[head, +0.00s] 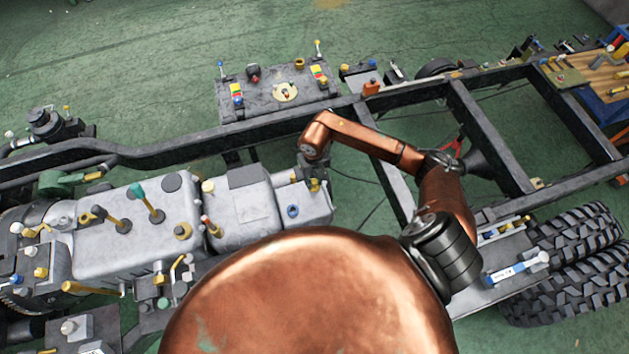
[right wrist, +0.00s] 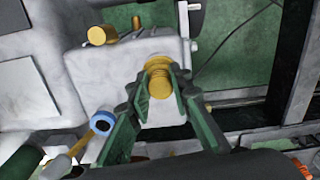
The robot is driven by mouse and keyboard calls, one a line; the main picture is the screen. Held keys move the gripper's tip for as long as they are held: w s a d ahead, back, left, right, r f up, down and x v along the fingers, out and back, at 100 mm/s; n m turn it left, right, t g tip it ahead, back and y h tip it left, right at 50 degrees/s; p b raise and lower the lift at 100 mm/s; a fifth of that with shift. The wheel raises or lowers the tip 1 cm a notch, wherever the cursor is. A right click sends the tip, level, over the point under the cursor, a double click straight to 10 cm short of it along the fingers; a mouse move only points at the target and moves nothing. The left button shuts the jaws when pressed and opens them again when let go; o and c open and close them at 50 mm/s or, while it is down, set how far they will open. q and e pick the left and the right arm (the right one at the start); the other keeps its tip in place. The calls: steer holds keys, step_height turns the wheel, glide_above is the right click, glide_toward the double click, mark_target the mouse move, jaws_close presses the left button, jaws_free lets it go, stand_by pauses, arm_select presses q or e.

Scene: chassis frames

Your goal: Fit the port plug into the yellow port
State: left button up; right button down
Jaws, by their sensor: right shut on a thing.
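My right gripper (head: 313,178) is over the right end of the grey gearbox housing (head: 245,205) in the head view. In the right wrist view its green-padded fingers (right wrist: 165,95) are shut on a ribbed yellow-gold plug (right wrist: 158,72). The plug stands between the fingertips against the pale housing (right wrist: 75,65). The fingers and plug hide the spot below, so I cannot tell whether it is seated in a port or only touching. The yellow port cannot be told apart from the plug here. My left gripper is not in view.
A blue ring (head: 293,211) sits on the housing close to the gripper. A yellow cylinder (right wrist: 103,35) stands out from the housing. Dark frame rails (head: 490,135) run behind and to the right. A parts table (head: 270,95) stands beyond, and tyres (head: 575,255) lie at right.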

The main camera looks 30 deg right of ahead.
mark_target(314, 180)
steer(key=shift+s+f, duration=0.3)
steer(key=shift+f, duration=0.3)
steer(key=c, duration=2)
jaws_free()
steer(key=shift+a+f, duration=0.1)
steer(key=shift+o, duration=1.2)
steer(key=shift+w+f, duration=0.1)
steer(key=shift+w, duration=0.05)
steer(key=shift+r, duration=0.25)
steer(key=shift+r, duration=0.3)
step_height(314, 180, up, 13)
steer(key=shift+w+b, duration=0.15)
steer(key=shift+b, duration=0.15)
